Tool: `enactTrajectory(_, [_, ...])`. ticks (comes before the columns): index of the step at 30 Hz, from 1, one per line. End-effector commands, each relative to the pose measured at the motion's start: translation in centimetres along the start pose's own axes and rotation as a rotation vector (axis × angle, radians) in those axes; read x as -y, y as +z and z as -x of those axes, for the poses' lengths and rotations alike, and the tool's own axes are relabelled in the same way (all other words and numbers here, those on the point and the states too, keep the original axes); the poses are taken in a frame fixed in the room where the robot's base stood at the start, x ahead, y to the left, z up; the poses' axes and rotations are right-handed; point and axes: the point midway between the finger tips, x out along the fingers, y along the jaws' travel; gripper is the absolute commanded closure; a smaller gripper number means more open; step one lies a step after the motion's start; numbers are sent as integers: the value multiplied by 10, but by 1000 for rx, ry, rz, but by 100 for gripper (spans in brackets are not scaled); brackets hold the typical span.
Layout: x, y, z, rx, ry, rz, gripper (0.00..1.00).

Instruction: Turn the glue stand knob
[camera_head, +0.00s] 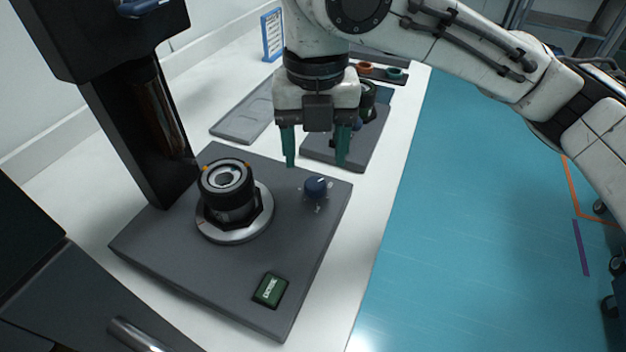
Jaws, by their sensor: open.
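The glue stand (165,250) is a dark grey base plate with a black column at its left, standing on the white table. Its blue knob (316,187) sits near the right back corner of the plate, with small light marks around it. My gripper (315,163) points down with two green fingers, open and empty. The fingertips appear above and slightly behind the knob, apart from it. A black cylindrical part with a silver ring (229,191) sits on a round metal seat in the middle of the plate. A green "DOSE" button (270,290) is at the front right.
Behind the stand are a flat grey tray (243,121) and another dark plate (372,150) with black parts, partly hidden by my gripper. A blue-and-white sign (272,35) stands near the wall. The table (375,225) has a bare strip at right, beside the teal floor.

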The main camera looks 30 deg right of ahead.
Motion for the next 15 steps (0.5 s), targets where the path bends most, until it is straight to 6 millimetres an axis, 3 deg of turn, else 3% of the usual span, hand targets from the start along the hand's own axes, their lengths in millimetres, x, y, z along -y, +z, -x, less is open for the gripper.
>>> enactTrajectory(1, [1,0,-13,-1,-1,-1,39])
enactTrajectory(6, [0,0,-40,-1,0,0,39])
enactTrajectory(15, [0,0,-60,2,1,0,39])
